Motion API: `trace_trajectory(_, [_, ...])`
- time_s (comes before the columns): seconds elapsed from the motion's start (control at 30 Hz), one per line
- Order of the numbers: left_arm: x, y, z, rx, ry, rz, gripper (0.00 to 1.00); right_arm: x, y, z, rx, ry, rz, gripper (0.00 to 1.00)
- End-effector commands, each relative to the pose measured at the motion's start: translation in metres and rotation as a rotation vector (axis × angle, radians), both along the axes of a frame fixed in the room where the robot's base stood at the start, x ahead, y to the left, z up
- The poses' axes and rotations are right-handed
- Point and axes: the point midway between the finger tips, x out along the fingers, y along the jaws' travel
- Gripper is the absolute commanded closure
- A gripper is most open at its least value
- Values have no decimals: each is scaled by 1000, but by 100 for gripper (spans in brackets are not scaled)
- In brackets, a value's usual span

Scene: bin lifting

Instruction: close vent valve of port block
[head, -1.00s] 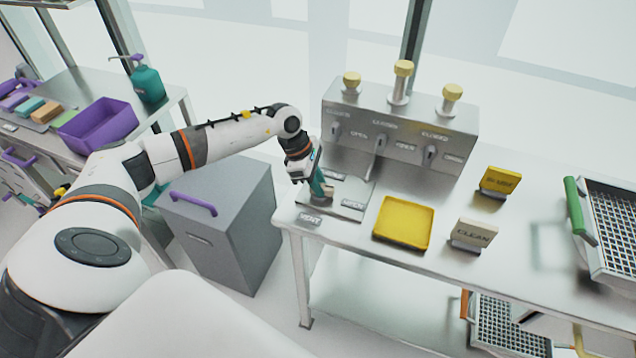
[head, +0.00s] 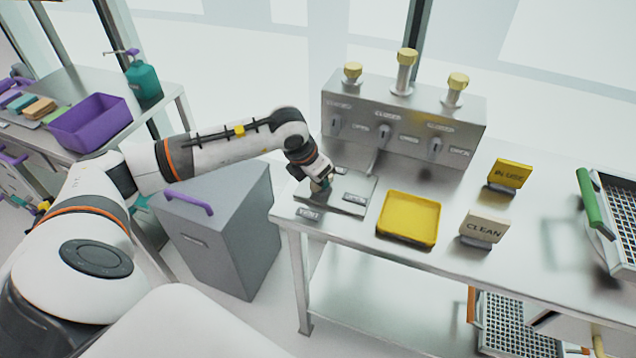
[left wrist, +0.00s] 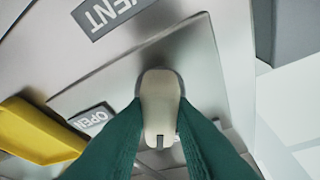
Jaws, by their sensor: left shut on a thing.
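The vent valve has a flat metal plate (head: 345,206) on the left end of the steel table, with a VENT label (head: 309,214) and an OPEN label (head: 354,197). My left gripper (head: 321,187) is down at this plate. In the left wrist view, its green fingers (left wrist: 160,112) are shut on the valve's beige rounded handle (left wrist: 159,88), one on each side. The VENT label (left wrist: 103,13) and OPEN label (left wrist: 91,118) show there too. The gripper hides most of the handle in the head view. The port block (head: 400,125) stands behind. My right gripper is out of view.
A yellow tray (head: 408,236) lies right of the plate, with CLEAN (head: 483,229) and IN USE (head: 510,174) signs beyond. A basket with a green handle (head: 592,197) is far right. A grey bin (head: 215,235) stands left of the table.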

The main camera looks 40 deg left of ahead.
Motion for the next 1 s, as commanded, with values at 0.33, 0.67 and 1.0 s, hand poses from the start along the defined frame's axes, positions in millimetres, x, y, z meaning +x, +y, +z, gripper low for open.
trace_trajectory(0.33, [1, -2, -2, -1, -6, 290, 100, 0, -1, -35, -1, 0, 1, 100])
trace_trajectory(0.67, [1, -2, 0, -1, -4, 449, 100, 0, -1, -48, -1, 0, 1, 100])
trace_trajectory(1.0, [1, -2, 2, -1, -2, 492, 100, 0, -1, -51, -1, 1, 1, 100])
